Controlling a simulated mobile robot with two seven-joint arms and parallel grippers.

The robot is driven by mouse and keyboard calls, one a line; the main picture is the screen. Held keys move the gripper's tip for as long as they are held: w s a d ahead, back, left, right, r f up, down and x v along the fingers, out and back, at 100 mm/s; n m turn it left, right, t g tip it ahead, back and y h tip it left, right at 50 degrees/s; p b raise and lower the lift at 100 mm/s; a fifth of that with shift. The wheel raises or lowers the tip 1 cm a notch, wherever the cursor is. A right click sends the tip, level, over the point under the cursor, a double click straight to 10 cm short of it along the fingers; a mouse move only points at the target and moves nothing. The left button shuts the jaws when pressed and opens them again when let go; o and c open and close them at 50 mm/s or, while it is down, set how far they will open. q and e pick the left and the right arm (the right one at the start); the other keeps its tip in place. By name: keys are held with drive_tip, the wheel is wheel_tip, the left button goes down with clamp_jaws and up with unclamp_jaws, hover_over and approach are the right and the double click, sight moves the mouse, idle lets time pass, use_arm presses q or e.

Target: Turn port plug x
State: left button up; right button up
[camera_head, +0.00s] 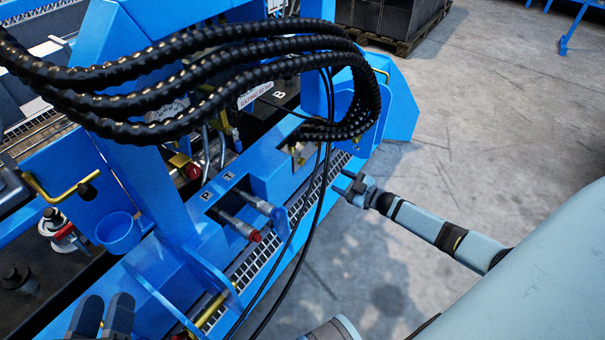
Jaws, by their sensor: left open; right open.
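A blue port block shows metal port plugs sticking out: one with a red end (254,236) and one with a blue end (278,214). Another red-ended plug (193,171) sits further back, near the hoses. Markings on the block look like a P and a B; I cannot read an x, so I cannot tell which plug is x. My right gripper (346,184) is open and empty, to the right of the block and apart from the plugs. My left gripper (103,308) is open at the bottom left, its dark fingers pointing up and clear of the plugs.
Thick black hoses (190,70) arch over the frame, and thin black cables (316,190) hang in front of the block, close to the blue-ended plug. A blue cup (118,232) and yellow handle (58,192) are at left. Grey floor (480,110) is open at right.

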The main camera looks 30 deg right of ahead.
drive_tip(key=b, duration=0.3)
approach(304, 162)
drive_tip(key=x, duration=0.5)
drive_tip(key=b+x, duration=0.1)
drive_tip(key=x, duration=0.1)
drive_tip(key=shift+w+a+f, duration=0.2)
drive_tip(key=shift+w, duration=0.05)
drive_tip(key=shift+w+a+r+b, duration=0.1)
drive_tip(key=shift+w+a+b, duration=0.1)
drive_tip(key=shift+w+b, duration=0.25)
use_arm(q)
drive_tip(key=shift+m+g, duration=0.7)
drive_tip(key=shift+g, duration=0.1)
drive_tip(key=f, duration=0.5)
drive_tip(key=shift+w, duration=0.35)
use_arm(e)
drive_tip(key=shift+w, duration=0.1)
drive_tip(key=c, duration=0.9)
use_arm(q)
drive_tip(key=shift+r, duration=0.1)
